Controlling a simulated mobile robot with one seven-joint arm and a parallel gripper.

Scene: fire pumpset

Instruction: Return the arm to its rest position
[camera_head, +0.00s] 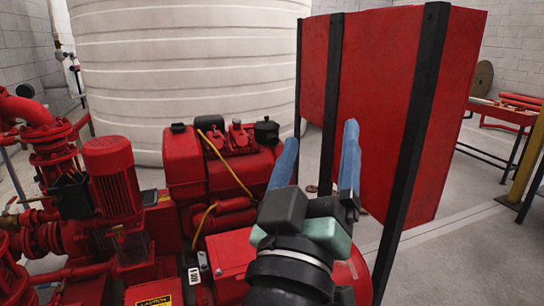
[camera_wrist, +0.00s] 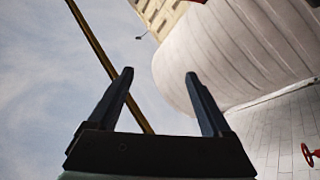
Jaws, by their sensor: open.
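My gripper (camera_head: 320,150) has two blue fingers, spread apart with nothing between them. In the head view it stands in front of the red pumpset and the red panel, at lower centre right. My black and grey-green wrist is below it. In the wrist view my gripper (camera_wrist: 160,80) points up past a yellow pole (camera_wrist: 95,45), with its fingers apart and empty. The pole passes behind the fingers in that view.
The red engine (camera_head: 215,170) and red motor (camera_head: 112,175) stand left of my arm. A red panel on black posts (camera_head: 395,110) stands close on the right. A large pale tank (camera_head: 190,70) is behind. Open floor (camera_head: 465,205) lies right, before a red table (camera_head: 500,115).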

